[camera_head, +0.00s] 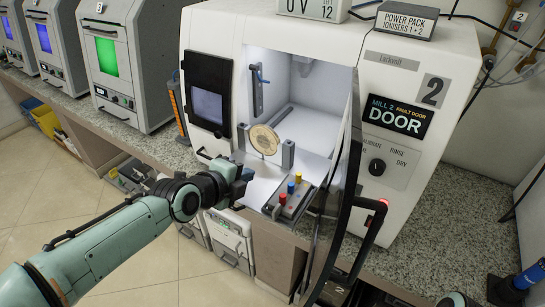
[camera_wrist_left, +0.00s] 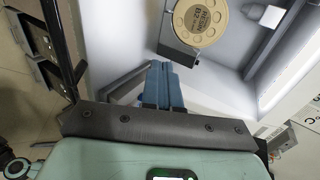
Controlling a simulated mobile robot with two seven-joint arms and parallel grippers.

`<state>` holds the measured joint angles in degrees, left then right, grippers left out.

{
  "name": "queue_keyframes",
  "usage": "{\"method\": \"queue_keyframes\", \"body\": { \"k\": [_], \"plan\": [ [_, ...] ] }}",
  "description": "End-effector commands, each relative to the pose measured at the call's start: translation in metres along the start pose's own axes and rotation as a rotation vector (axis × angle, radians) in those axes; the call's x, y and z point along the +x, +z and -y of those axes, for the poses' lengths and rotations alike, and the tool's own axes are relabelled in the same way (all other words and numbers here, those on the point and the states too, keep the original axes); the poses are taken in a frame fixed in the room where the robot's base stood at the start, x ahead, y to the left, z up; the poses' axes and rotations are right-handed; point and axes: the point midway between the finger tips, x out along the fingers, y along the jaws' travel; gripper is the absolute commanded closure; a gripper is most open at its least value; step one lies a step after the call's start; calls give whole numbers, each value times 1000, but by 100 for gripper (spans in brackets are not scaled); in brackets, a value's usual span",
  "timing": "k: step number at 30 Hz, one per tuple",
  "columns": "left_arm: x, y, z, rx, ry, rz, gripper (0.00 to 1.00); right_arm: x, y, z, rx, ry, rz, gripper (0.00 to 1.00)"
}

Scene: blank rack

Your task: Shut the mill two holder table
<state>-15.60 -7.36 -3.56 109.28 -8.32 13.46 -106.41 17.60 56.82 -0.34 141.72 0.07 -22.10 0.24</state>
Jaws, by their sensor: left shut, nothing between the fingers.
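Mill two (camera_head: 405,85) is the white machine with the "2" and "MILL 2 DOOR" labels. Its holder table (camera_head: 262,187) is a pale plate that stands out of the lit chamber at the front. A tan disc (camera_head: 264,139) stands upright in the grey holder on it; the disc also shows in the left wrist view (camera_wrist_left: 201,22). The mill's door (camera_head: 345,205) is open, swung out on the right of the opening. My left gripper (camera_head: 247,178) is shut and empty at the table's front left edge; its bluish fingers (camera_wrist_left: 165,85) point towards the holder. Contact is unclear.
A block with red, blue and yellow knobs (camera_head: 290,196) sits at the table's right front. A red-lit handle (camera_head: 372,215) juts out on the right. Other machines (camera_head: 115,60) line the counter at left. Parts of my right arm show at bottom right.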

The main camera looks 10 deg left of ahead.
Motion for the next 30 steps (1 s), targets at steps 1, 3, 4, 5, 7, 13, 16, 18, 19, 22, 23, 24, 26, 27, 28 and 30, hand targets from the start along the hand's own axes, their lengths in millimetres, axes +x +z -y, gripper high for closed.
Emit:
{"method": "queue_keyframes", "body": {
  "k": [1,3,4,5,7,13,16,18,19,22,23,24,26,27,28,30],
  "plan": [
    [11,0,-1,-1,5,-1,100,-2,0,1,0,0,0,29],
    [26,0,-1,-1,6,-1,100,-3,0,1,0,0,-1,29],
    [32,0,-1,-1,5,-1,100,-4,0,2,0,0,-1,29],
    [39,0,-1,-1,5,-1,100,-5,0,2,-1,-1,-1,29],
    [55,0,-1,-2,4,-1,100,-6,0,2,-1,-1,-2,29],
    [92,0,6,-2,1,0,100,-12,-1,4,-1,-1,-4,29],
    [103,0,13,-1,1,0,100,-17,-1,7,-2,-2,-6,29],
    [109,0,16,-2,1,0,100,-19,-2,7,-2,-2,-7,29],
    [112,0,18,-1,1,0,100,-20,-2,8,-2,-2,-7,29],
    [116,0,20,-1,0,1,100,-21,-2,8,-3,-3,-8,29],
    [116,0,20,-2,0,1,100,-21,-2,8,-3,-3,-8,29],
    [117,0,20,-2,0,1,100,-21,-2,8,-3,-3,-8,29],
    [117,0,20,-2,0,1,100,-21,-2,8,-3,-3,-8,29],
    [117,0,20,-2,0,1,100,-21,-2,8,-3,-3,-7,29],
    [117,0,20,-2,0,0,100,-21,-2,8,-3,-3,-7,29],
    [117,0,20,-2,1,1,100,-21,-2,8,-3,-3,-7,29]
  ]
}}
